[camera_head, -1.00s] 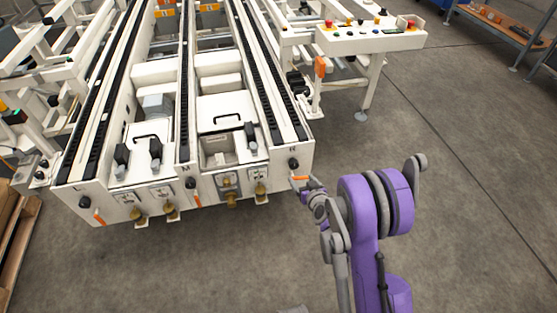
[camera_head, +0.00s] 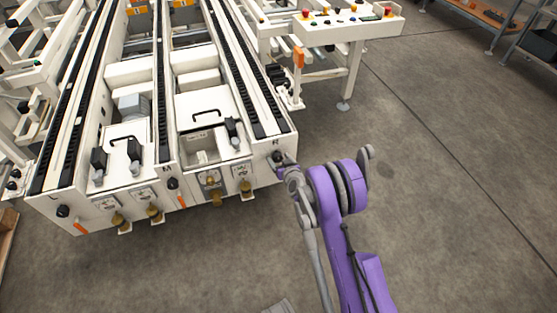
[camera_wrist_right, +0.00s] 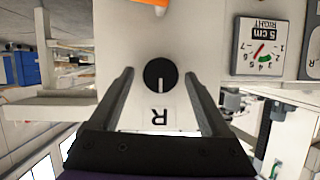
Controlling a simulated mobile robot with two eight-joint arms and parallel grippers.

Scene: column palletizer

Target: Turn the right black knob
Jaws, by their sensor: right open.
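The right black knob (camera_wrist_right: 159,75) is round with a white pointer line, on the white panel by the letter R. In the wrist view it lies between the two fingertips of my right gripper (camera_wrist_right: 158,72), with gaps showing on both sides. In the head view the right knob (camera_head: 277,157) is at the machine's front right corner, with my right gripper (camera_head: 285,165) right at it. The gripper is open; how far the fingers reach past the knob cannot be told. My left gripper is not in view.
A middle black knob (camera_head: 172,183) and a left black knob (camera_head: 62,211) sit on the same front face. A dial gauge (camera_wrist_right: 261,47) marked RIGHT is on the panel. A control desk (camera_head: 345,28) stands behind. The floor to the right is clear.

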